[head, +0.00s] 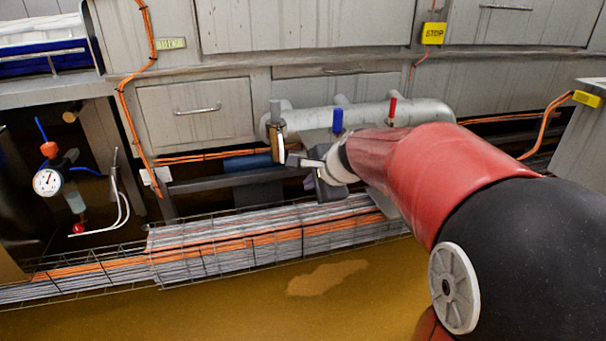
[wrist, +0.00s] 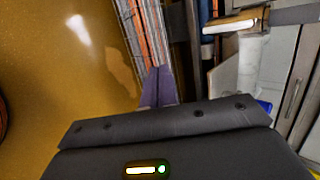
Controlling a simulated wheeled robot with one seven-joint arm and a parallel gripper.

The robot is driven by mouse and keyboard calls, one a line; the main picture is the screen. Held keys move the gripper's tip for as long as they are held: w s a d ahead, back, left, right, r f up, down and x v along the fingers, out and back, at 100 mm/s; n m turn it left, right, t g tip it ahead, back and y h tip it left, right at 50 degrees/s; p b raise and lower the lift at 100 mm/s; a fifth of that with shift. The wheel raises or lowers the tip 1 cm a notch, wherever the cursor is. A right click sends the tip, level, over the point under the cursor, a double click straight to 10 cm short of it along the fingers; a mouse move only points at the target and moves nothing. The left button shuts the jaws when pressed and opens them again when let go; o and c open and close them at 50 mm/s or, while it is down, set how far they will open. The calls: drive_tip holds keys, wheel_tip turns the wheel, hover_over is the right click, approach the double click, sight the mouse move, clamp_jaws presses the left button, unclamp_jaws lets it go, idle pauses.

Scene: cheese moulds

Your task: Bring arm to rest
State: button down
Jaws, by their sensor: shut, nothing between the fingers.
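My arm reaches in from the right in the head view, its red and black links stretched toward a grey pipe (head: 420,112). My gripper (head: 293,159) is at its end, dark grey and shut with nothing in it. It is in front of the pipe's left end, close to a brass-and-white valve with a grey handle (head: 275,110). I cannot tell whether they touch. A blue handle (head: 337,120) and a red handle (head: 392,106) stand on the pipe. The wrist view shows the dark gripper body across the bottom, with the pipe (wrist: 252,62) at upper right.
Grey cabinets (head: 195,108) line the back. A wire cable tray (head: 240,245) with orange and grey cables runs below my gripper. A pressure gauge (head: 47,182) is at left. The brown floor (head: 200,310) in front is clear.

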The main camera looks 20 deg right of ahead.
drive_tip(key=s+a+r+n+g+p, duration=0.1)
drive_tip(key=s+r+n+p, duration=0.1)
drive_tip(key=s+n, duration=0.3)
drive_tip(key=s+a+r+n+g+h+p, duration=0.1)
drive_tip(key=s+r+n+p, duration=0.2)
drive_tip(key=s, duration=0.9)
drive_tip(key=s+a+r+n+g+h+p, duration=0.1)
drive_tip(key=s+r+n+p, duration=0.2)
drive_tip(key=s+n, duration=0.6)
drive_tip(key=p, duration=0.2)
drive_tip(key=shift+r+p, duration=0.25)
drive_tip(key=shift+p, duration=0.15)
drive_tip(key=shift+s+a, duration=0.1)
